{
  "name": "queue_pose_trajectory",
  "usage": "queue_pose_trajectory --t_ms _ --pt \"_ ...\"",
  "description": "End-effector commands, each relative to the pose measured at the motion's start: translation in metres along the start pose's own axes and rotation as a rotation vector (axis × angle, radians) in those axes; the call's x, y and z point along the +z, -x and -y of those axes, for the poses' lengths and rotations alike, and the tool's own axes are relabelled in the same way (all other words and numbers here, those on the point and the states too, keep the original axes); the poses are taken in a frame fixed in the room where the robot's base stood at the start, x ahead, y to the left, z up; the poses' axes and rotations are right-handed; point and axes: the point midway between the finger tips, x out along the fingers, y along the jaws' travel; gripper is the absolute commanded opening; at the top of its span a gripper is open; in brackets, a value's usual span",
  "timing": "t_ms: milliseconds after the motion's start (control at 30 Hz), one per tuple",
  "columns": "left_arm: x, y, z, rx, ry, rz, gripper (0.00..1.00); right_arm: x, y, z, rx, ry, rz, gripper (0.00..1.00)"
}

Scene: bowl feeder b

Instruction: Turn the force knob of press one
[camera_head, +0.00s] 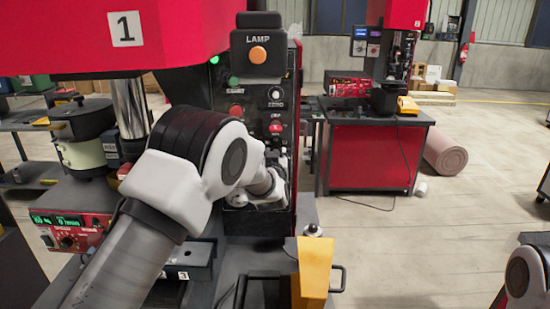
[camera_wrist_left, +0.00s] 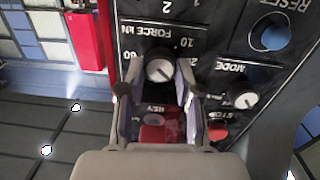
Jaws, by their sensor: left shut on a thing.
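Press one (camera_head: 150,35), red with a "1" label, stands at the left of the head view with its dark control panel facing me. In the left wrist view the force knob (camera_wrist_left: 158,66), a round pale knob with a dark pointer line, sits under the upside-down label "FORCE kN". My left gripper (camera_wrist_left: 160,76) is shut on the knob, one finger on each side. In the head view my left arm and wrist cover the knob and fingertips. My right gripper is out of view; only part of that arm shows at the lower right.
In the wrist view, the mode knob (camera_wrist_left: 243,98), red stop button (camera_wrist_left: 218,131) and blue reset button (camera_wrist_left: 274,37) lie right of the gripper. A red key part (camera_wrist_left: 152,132) shows between its fingers. Open floor lies right.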

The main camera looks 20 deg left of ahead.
Motion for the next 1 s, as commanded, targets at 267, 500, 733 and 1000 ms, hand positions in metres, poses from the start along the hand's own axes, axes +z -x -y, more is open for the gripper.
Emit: queue_pose_trajectory --t_ms 267,500,733,1000 --pt "-0.0013 -0.0004 0.0 -0.002 -0.055 -0.001 0.0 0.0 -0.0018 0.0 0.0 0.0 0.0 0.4" --pt "-0.0015 -0.0004 0.0 -0.002 -0.059 -0.001 0.0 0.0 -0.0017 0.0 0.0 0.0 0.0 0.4" --pt "-0.0013 -0.0004 0.0001 -0.002 -0.058 0.0 0.6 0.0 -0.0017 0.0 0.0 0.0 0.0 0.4" --pt "-0.0006 0.0005 0.0 -0.002 -0.059 0.001 0.6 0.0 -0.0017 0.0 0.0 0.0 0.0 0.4"
